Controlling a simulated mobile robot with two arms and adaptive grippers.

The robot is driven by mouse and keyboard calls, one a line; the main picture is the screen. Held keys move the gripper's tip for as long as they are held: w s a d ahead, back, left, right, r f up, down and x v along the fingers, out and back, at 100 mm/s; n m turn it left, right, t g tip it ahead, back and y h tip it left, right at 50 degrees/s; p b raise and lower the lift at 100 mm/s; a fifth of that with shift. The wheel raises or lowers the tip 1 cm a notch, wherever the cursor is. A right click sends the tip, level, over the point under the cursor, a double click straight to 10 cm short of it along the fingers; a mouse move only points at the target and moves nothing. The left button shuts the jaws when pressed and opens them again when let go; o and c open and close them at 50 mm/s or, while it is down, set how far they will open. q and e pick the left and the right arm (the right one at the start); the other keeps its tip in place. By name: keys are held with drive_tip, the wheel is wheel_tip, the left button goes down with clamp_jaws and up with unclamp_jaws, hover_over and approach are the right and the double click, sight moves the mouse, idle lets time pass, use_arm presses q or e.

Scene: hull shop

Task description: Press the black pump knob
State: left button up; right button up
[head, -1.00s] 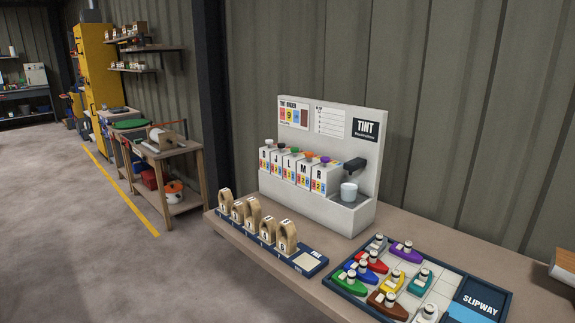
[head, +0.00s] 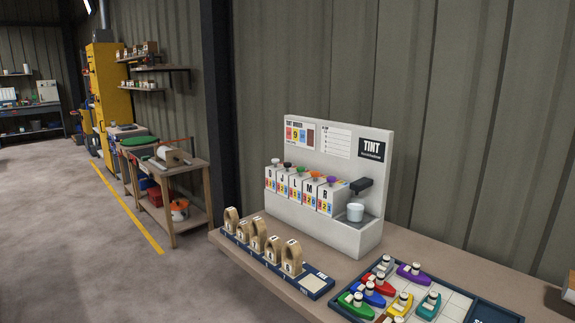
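The grey-white tint station (head: 340,235) stands on the bench at centre right, with a row of several pump bottles in it. Each bottle has a lettered front and a coloured knob on top. The black pump knob (head: 287,164) looks to be the second from the left, but it is small and its colour is hard to make out. A purple knob (head: 333,180) is at the right end of the row. A white cup (head: 355,212) stands under a dark spout (head: 361,186) on the station's right side. Neither of my grippers is in view.
The bench (head: 420,252) also bears a blue rack (head: 316,284) of wooden arch-shaped pieces in front of the station and a tray (head: 484,314) of coloured toy boats at right. A wooden work table (head: 196,185) stands at left. The floor (head: 90,255) at left is clear.

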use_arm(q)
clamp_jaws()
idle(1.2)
